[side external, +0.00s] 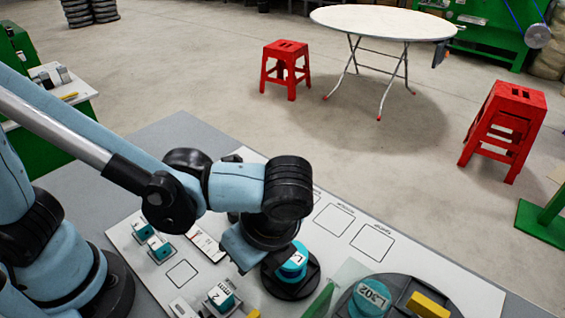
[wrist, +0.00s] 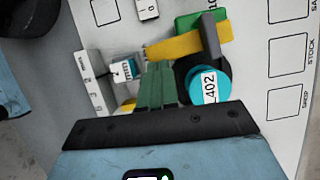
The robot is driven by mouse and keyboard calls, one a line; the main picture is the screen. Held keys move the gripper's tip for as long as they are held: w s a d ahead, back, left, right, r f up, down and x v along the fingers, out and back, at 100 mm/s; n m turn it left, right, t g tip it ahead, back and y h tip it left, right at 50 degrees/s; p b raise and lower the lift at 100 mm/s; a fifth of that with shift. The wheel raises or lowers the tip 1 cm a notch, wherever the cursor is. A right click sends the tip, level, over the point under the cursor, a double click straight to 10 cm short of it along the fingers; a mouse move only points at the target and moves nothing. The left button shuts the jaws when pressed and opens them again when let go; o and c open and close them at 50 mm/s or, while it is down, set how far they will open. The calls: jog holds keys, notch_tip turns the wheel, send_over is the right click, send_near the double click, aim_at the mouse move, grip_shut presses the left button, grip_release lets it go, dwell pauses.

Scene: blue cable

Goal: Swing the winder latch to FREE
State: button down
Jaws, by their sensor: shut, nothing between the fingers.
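In the wrist view, a yellow bar (wrist: 182,45) lies across a green block (wrist: 190,22) with a dark upright piece beside it. It looks like a latch lever, but I see no FREE mark. My gripper (wrist: 158,68) shows as green ribbed fingers, shut and empty, with tips just below the bar's left part in the picture. I cannot tell whether they touch it. A teal reel marked L402 (wrist: 208,86) is right of the fingers. In the side external view, my wrist hangs over the board beside a teal reel (side external: 293,262); my fingertips are hidden there.
The white board (side external: 335,245) has outlined squares. Small labelled teal blocks (side external: 160,247) stand on its left side. Reel L302 (side external: 370,297) stands at the front right, near another yellow bar (side external: 428,305). Red stools (side external: 286,68) and a round table (side external: 382,22) are far off.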

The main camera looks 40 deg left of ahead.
jog(key=d+r, duration=0.7)
jog(key=r, duration=0.2)
jog(key=shift+w+d+r, duration=0.15)
jog(key=shift+w+d, duration=0.2)
jog(key=shift+w, duration=0.05)
jog(key=shift+a, duration=0.1)
